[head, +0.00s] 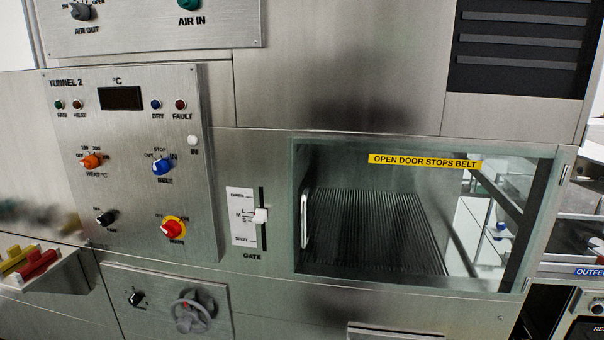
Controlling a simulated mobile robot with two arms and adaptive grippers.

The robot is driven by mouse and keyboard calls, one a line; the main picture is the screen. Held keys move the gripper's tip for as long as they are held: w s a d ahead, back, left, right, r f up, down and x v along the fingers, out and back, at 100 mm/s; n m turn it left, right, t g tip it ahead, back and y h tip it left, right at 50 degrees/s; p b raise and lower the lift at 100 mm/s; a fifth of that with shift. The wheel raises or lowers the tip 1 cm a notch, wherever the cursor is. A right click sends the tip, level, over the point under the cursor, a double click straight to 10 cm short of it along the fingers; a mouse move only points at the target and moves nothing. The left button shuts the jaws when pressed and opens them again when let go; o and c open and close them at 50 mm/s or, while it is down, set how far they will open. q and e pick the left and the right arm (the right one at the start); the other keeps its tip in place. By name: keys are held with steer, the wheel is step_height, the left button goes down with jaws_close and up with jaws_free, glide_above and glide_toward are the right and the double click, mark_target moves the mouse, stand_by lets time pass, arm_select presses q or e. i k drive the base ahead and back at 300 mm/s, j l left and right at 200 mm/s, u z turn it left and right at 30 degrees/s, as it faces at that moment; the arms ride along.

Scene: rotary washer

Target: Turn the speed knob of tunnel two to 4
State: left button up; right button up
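The TUNNEL 2 panel (132,215) is on the left of the head view, a tilted metal plate with a dark display (120,98). It carries an orange knob (91,161) labelled HEAT, a blue knob (163,166), a small black knob (105,217) and a red knob on yellow (173,228) labelled MAIN. Another black knob (134,298) is on the lower plate beside a grey handwheel (190,312). The small labels are too blurred to tell which knob is speed, or its setting. Neither gripper is clearly in view.
A gate slider (260,216) and a glass door (375,225) with a vertical handle (304,218) are right of the panel. Yellow (17,260) and red (37,265) parts stick out at lower left. A blurred dark patch (35,215) above them is unclear.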

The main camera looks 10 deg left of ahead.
mark_target(134, 299)
steer(key=u, duration=1.25)
